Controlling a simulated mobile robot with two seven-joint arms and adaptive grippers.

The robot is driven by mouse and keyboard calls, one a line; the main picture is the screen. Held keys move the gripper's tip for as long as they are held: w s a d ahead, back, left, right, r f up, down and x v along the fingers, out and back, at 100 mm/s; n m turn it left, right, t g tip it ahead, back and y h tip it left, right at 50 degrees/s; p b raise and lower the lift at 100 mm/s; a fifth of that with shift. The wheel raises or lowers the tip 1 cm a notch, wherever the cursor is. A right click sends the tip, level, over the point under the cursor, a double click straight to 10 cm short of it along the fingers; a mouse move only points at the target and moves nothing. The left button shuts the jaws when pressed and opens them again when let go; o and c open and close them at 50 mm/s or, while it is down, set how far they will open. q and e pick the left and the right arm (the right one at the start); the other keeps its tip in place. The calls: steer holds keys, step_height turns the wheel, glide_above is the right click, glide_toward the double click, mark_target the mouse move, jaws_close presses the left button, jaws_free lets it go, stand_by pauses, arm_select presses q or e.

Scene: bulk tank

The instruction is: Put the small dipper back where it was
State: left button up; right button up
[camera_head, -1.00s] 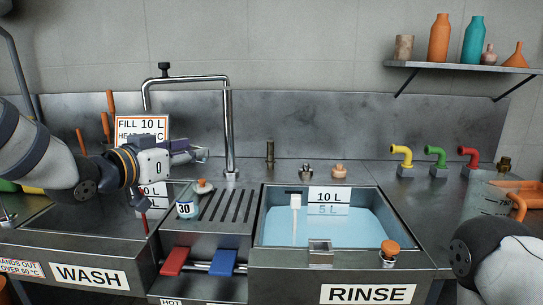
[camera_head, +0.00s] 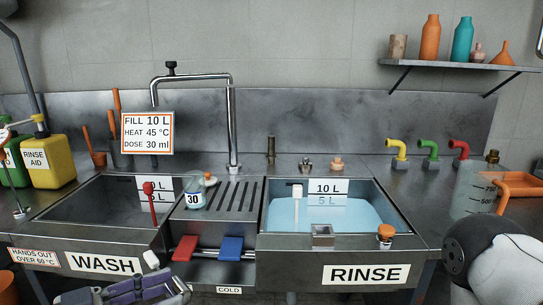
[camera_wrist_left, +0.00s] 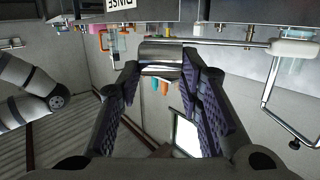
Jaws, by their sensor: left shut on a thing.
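My left gripper (camera_head: 135,290) is low at the bottom edge of the head view, in front of the WASH basin. In the left wrist view its fingers are shut on the metal cup of the small dipper (camera_wrist_left: 161,58). The dipper's thin rod runs right from the cup to a white grip, and a white end (camera_head: 151,258) shows beside the gripper in the head view. The cup is largely hidden in the head view. My right gripper is not in view; only part of my right arm shows at the lower right.
The WASH basin (camera_head: 60,236) is left, with a red-handled tool (camera_head: 149,195) in it. The RINSE basin (camera_head: 410,245) holds blue water and a white-topped piece (camera_head: 297,192). A ribbed drainboard (camera_head: 230,200) lies between them. Red (camera_head: 184,248) and blue (camera_head: 231,250) pedals are below.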

arm_select(q)
steer(key=s+f, duration=0.2)
steer(key=s, duration=0.1)
steer(key=shift+d+f+m+g+h, duration=0.1)
steer(key=shift+f+m+g+h, duration=0.05)
steer(key=shift+m+g+h, duration=0.2)
steer(key=shift+w, duration=0.15)
